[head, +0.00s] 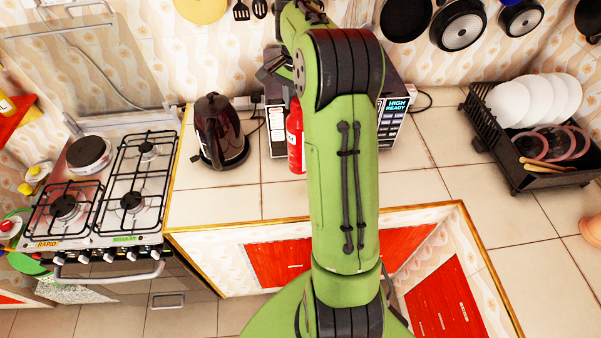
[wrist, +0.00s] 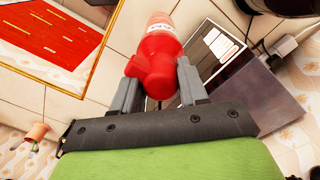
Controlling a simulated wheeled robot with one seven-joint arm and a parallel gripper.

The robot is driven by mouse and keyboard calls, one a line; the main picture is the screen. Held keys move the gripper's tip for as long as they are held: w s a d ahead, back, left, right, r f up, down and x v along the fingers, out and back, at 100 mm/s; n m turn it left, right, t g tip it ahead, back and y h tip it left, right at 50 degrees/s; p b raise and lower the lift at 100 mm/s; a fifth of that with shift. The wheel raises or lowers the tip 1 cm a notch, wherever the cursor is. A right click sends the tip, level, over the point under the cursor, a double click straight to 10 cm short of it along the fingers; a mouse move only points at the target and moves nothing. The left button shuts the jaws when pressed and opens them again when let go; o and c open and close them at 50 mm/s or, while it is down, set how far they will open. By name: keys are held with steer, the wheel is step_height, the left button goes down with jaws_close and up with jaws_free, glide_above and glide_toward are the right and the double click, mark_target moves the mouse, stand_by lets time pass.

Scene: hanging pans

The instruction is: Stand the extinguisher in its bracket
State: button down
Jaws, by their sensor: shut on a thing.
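The red extinguisher (head: 295,140) is upright over the counter in front of the microwave, partly hidden by my green arm. In the wrist view the extinguisher (wrist: 158,48) lies between the two grey fingers of my gripper (wrist: 158,75), which is shut on it near one end. A white label band shows on it. I cannot tell whether its base touches the counter. The gripper is mostly hidden behind my arm in the head view. I cannot make out the bracket in either view.
A microwave (head: 394,122) stands close behind the extinguisher. A dark kettle (head: 220,132) is to the left, beside the gas stove (head: 100,188). A dish rack (head: 515,165) with plates is at the right. Pans (head: 458,25) hang above. The tiles right of the microwave are clear.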

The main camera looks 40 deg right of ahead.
mark_target(300, 133)
steer(key=f, duration=0.9)
steer(key=shift+s+f+b, duration=0.25)
steer(key=shift+f+b, duration=0.05)
steer(key=shift+f, duration=0.2)
steer(key=c, duration=0.6)
jaws_free()
